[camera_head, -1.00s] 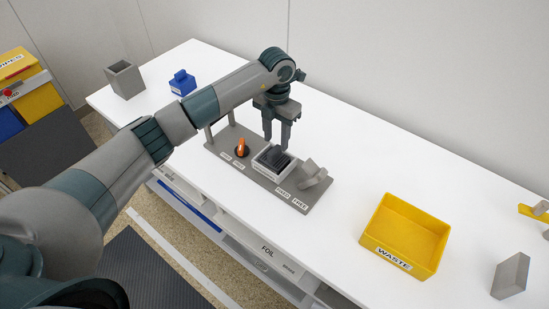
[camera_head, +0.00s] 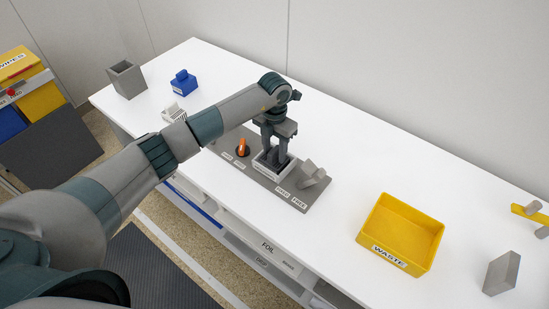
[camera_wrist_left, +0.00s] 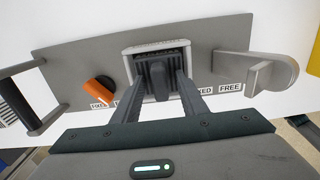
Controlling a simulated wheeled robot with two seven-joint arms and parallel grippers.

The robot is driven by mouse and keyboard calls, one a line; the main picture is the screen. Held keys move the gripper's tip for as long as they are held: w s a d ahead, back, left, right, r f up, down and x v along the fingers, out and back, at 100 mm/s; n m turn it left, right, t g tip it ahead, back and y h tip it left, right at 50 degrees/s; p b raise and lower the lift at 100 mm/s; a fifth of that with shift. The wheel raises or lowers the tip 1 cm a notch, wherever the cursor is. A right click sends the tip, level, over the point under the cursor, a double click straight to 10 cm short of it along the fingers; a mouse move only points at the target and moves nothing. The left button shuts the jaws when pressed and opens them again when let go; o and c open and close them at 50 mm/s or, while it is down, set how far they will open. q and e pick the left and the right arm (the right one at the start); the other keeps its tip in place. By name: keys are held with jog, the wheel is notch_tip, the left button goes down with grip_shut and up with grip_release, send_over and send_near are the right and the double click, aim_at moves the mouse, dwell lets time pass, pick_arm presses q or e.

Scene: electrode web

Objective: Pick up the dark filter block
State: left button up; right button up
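The dark filter block (camera_wrist_left: 157,75) sits in a light-grey open-topped housing (camera_wrist_left: 131,72) on the grey plate (camera_wrist_left: 75,50). A raised dark grip stands up from the block. My left gripper (camera_head: 273,158) points down over the housing, its fingertips low at the block. In the left wrist view the two fingers (camera_wrist_left: 161,88) stand apart on either side of the grip, with a narrow gap visible. The block's lower part is hidden in the housing. My right gripper is not in view.
An orange knob (camera_head: 242,147) and a grey lever (camera_head: 313,174) flank the housing on the plate. A yellow WASTE bin (camera_head: 402,232) stands right. White table is clear behind.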

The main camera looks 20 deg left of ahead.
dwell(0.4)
pick_arm(q)
grip_shut()
jog(key=shift+r, duration=0.1)
jog(key=shift+w+r+b, duration=0.1)
jog(key=shift+r+b, duration=0.35)
jog(key=shift+r, duration=0.1)
notch_tip(320, 180, up, 8)
jog(key=b, duration=0.3)
jog(key=shift+f, duration=0.25)
jog(key=shift+r, duration=0.6)
